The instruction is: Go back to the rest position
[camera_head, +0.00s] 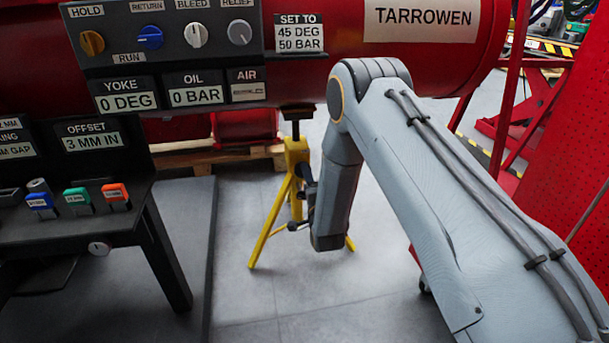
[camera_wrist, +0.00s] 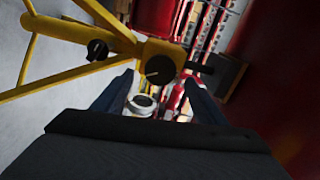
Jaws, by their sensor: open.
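My arm reaches across the right of the head view, bends at the elbow, and its forearm hangs down in front of the red cylinder (camera_head: 300,72). My gripper (camera_wrist: 160,88) shows in the wrist view with its two dark fingers apart. I see nothing held between them. A yellow stand (camera_wrist: 150,40) lies beyond the fingertips there, and I cannot tell how close it is. In the head view the yellow tripod stand (camera_head: 296,152) is just left of my forearm, partly hidden. The gripper itself is not clear in the head view.
A control panel (camera_head: 168,52) carries several knobs; its displays read yoke 0 DEG and oil 0 BAR. A sign (camera_head: 299,33) says 45 DEG, 50 BAR. A dark bench (camera_head: 90,235) holds blue, green and orange blocks. A red perforated panel (camera_head: 565,150) stands right. Open floor lies below.

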